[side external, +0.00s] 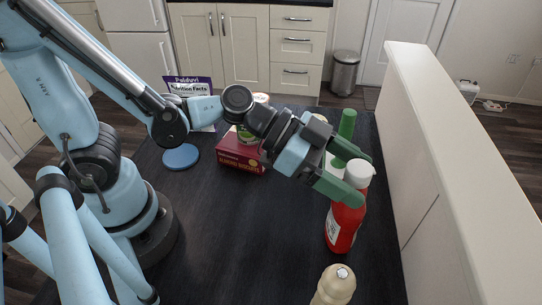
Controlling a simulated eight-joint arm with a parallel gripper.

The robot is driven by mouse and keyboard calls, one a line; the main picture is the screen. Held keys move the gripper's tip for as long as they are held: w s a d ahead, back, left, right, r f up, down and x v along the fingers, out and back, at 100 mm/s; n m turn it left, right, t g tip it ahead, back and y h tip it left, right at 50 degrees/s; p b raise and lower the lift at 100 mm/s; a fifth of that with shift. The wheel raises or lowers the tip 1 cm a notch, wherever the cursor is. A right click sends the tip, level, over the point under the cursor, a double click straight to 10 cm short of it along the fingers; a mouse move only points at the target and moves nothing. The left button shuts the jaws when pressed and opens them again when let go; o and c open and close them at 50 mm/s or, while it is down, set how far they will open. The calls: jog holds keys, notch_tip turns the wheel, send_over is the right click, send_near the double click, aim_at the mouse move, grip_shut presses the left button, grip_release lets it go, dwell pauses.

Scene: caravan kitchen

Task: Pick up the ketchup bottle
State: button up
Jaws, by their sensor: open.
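The ketchup bottle (343,226) is red with a white cap and stands upright near the right side of the dark table. My gripper (364,178) has green fingers and is open. It is at the height of the bottle's cap, with the near finger beside or in front of the bottle's upper part. The far finger is behind and to the upper right. I cannot tell whether a finger touches the bottle. Part of the bottle's neck is hidden by the near finger.
A dark red box (240,155), a blue round object (180,157) and a purple-and-white package (190,86) stand at the back. A green cylinder (347,123) stands behind my gripper. A cream-topped shaker (334,287) is at the front. A white wall ledge (450,170) borders the right.

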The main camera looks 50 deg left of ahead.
aim_at(367, 184)
jog(key=shift+x, duration=1.5)
grip_shut()
jog(key=shift+r, duration=0.1)
